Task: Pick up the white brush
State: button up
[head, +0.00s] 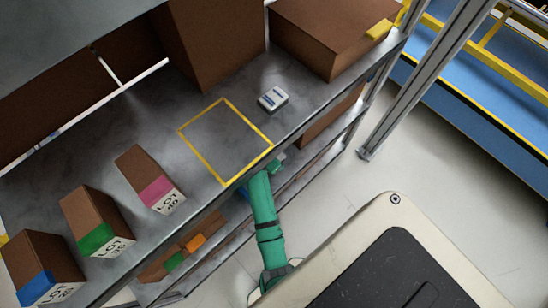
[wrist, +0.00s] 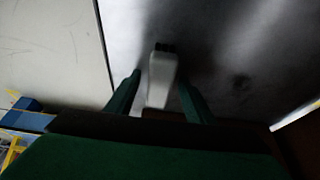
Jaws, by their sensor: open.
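The white brush (wrist: 162,78) shows in the wrist view as a pale handle-like body with a dark far end, over a dim grey metal surface. My gripper (wrist: 159,82) is open, with one green finger on each side of the brush. In the head view my green arm (head: 265,215) reaches up to the shelf's front edge. There my gripper is mostly hidden by the shelf, and I cannot make out the brush.
Lot-labelled boxes stand at left. A metal post (head: 425,75) rises at right. The pale floor (head: 440,155) is open there.

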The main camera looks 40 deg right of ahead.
jog(key=c, duration=1.1)
jog(key=shift+c, duration=0.2)
jog(key=shift+r, duration=0.1)
jog(key=shift+r, duration=0.25)
notch_tip(320, 180, up, 3)
jog(key=shift+r, duration=0.2)
jog(key=w+a, duration=0.3)
jog(key=w, duration=0.1)
jog(key=w+a, duration=0.4)
jog(key=w, duration=0.1)
jog(key=w+a, duration=0.3)
jog(key=w, duration=0.2)
jog(key=shift+w+a, duration=0.15)
jog(key=shift+a, duration=0.05)
jog(key=shift+w, duration=0.15)
